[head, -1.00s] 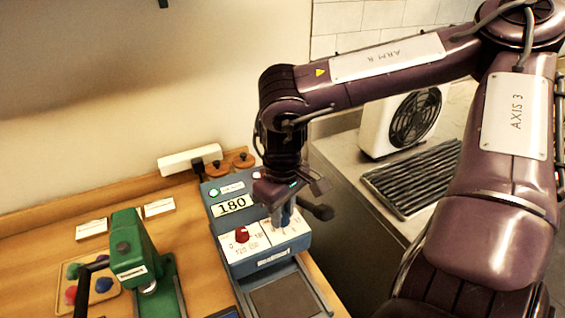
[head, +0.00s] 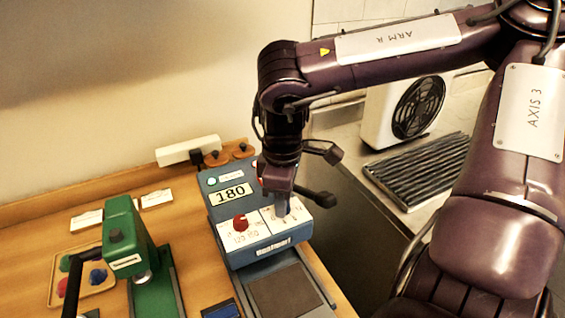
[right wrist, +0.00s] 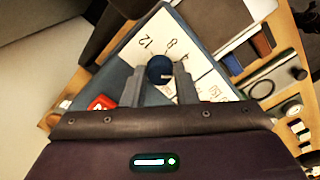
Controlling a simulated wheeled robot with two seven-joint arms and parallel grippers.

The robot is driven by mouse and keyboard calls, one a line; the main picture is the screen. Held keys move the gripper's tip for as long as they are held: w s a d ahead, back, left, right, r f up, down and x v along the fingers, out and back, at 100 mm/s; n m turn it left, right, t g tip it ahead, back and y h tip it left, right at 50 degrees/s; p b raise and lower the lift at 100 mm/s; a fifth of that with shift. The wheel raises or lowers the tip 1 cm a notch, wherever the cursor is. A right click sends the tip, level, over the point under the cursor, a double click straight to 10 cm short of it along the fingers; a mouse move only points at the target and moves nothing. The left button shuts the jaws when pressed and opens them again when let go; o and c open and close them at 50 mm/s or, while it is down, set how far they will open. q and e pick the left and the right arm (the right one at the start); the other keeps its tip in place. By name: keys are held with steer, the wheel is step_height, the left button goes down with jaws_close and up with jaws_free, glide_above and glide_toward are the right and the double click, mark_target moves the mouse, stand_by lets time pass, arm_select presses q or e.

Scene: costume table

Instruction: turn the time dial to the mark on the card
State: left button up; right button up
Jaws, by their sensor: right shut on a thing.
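The time dial is a dark blue round knob (right wrist: 160,68) on a white panel printed with numbers, 12 and 8 among them. My right gripper (right wrist: 160,86) is shut on it, with one finger on each side. A pale pointer line shows on the knob, but its exact reading is unclear. In the head view, my right gripper (head: 283,206) comes down from above onto the right half of the blue machine's panel (head: 262,238) and hides most of the dial. White cards (head: 87,221) lie on the table at the left; their print is too small to read. My left gripper is out of view.
A green press (head: 125,240) and a tray of coloured pieces (head: 97,277) stand at the left. A fan unit (head: 405,105) stands at the back right.

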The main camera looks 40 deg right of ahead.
steer(key=n+b, duration=0.1)
steer(key=n, duration=0.1)
steer(key=shift+n, duration=0.4)
steer(key=n, duration=0.3)
steer(key=shift+n+b, duration=0.3)
steer(key=shift+b, duration=0.05)
steer(key=n, duration=0.3)
steer(key=shift+r+n, duration=0.1)
steer(key=shift+n, duration=2.1)
steer(key=o, duration=1)
step_height(320, 180, up, 8)
steer(key=shift+f+b, duration=0.1)
steer(key=shift+b, duration=0.4)
